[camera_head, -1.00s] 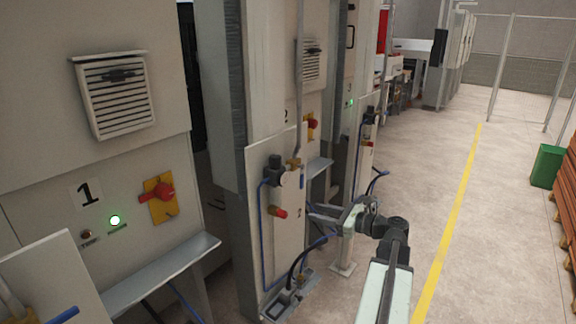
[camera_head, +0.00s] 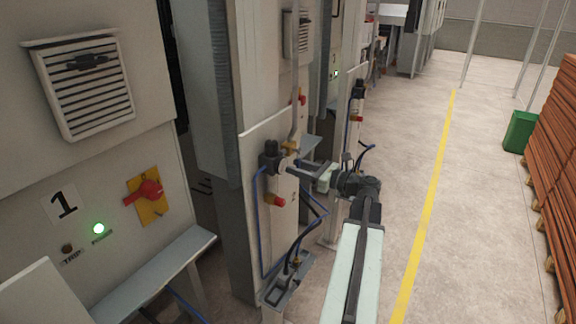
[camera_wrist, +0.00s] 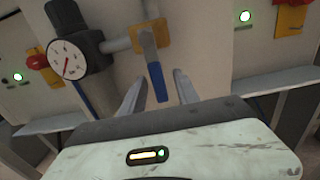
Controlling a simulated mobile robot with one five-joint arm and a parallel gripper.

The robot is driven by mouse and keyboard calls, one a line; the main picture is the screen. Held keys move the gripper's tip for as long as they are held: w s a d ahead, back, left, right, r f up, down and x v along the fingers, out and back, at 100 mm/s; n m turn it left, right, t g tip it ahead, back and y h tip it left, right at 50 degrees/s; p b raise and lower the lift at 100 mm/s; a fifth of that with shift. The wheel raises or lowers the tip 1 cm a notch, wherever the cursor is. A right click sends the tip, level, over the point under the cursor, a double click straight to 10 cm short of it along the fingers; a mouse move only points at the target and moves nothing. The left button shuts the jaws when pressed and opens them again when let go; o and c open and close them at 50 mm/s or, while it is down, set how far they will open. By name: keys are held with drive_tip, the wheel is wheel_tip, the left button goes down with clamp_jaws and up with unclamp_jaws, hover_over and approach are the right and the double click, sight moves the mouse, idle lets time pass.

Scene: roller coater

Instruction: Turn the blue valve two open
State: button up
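The blue valve handle (camera_wrist: 157,80) hangs down from a brass valve body (camera_wrist: 149,35) on a pale panel in the wrist view. The brass body also shows in the head view (camera_head: 290,148), high on the second panel. My gripper (camera_wrist: 159,76) is open, with one finger on each side of the blue handle. I see gaps between the handle and both fingers; how deep the handle sits between them is hard to tell. In the head view my gripper (camera_head: 308,168) reaches left toward the panel, just below the brass body, and hides the handle.
A dark regulator with a round dial (camera_wrist: 68,58) sits left of the valve. A red-tipped fitting (camera_head: 275,200) and blue hoses are below it. A grey shelf (camera_head: 165,275) juts out beside station 1. The floor along the yellow line (camera_head: 430,215) is clear.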

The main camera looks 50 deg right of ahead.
drive_tip(key=shift+x, duration=1.45)
clamp_jaws()
idle(0.3)
